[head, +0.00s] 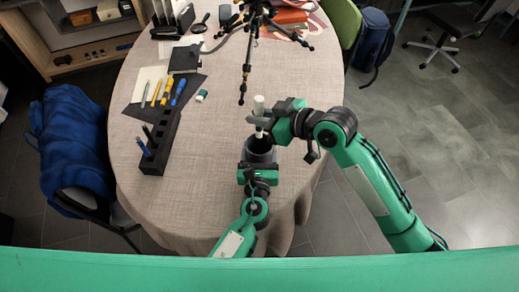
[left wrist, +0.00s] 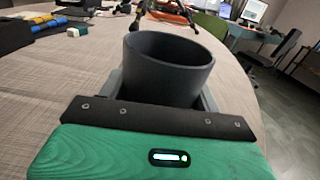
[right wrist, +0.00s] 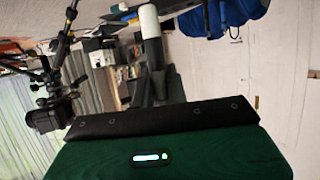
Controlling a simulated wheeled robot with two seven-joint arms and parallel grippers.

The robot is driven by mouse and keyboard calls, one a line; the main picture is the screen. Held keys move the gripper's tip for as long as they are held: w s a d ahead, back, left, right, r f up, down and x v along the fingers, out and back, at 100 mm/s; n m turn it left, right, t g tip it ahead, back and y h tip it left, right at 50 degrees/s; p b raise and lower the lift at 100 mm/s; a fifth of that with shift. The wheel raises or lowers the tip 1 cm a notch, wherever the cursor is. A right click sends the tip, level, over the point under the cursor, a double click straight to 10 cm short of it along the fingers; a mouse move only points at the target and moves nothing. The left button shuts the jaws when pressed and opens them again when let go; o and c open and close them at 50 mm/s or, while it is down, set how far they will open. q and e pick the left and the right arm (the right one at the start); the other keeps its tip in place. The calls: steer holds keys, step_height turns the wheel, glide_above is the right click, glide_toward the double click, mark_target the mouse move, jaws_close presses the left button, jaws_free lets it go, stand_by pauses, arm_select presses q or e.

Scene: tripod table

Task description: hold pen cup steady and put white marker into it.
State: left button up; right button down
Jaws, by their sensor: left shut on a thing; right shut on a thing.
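The dark grey pen cup (head: 262,150) stands upright near the table's front edge; its open rim fills the middle of the left wrist view (left wrist: 168,70). My left gripper (head: 258,163) is shut on the cup from the near side, a finger on each side of it. The white marker (head: 259,104) is upright just above the cup, and its white end shows in the right wrist view (right wrist: 150,22). My right gripper (head: 262,121) is shut on the marker, coming in from the right. Whether the marker's lower tip is inside the rim cannot be told.
A black slotted block (head: 160,140) with a blue pen stands to the left. Several pens (head: 165,92) and an eraser (head: 201,96) lie beyond it. A black tripod (head: 247,70) stands behind the cup. The table (head: 205,190) is clear left of the cup.

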mark_target(260, 136)
steer(key=shift+f, duration=2.75)
steer(key=c, duration=1.3)
jaws_free()
steer(key=v, duration=1.2)
steer(key=shift+r, duration=0.1)
arm_select(q)
steer(key=o, duration=1.2)
steer(key=shift+c, duration=0.2)
